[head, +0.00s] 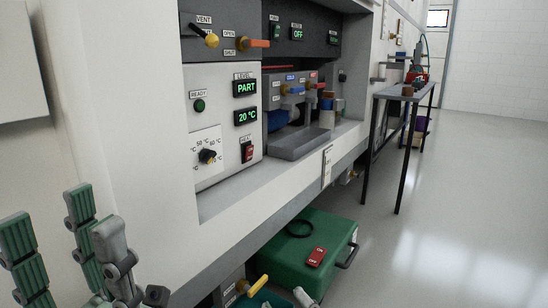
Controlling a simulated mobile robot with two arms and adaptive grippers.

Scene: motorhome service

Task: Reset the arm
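My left gripper (48,212) is at the lower left of the head view, in front of the pale motorhome wall. Its green-padded fingers point up and stand apart, with nothing visible between them. It touches none of the controls in view.
A service bay holds a white control panel (222,155) with a dial, switch and displays reading PART and 20 °C. Valve handles sit above and beside it. A green case (307,238) stands below. A table (405,91) stands farther back; the floor (470,200) at right is clear.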

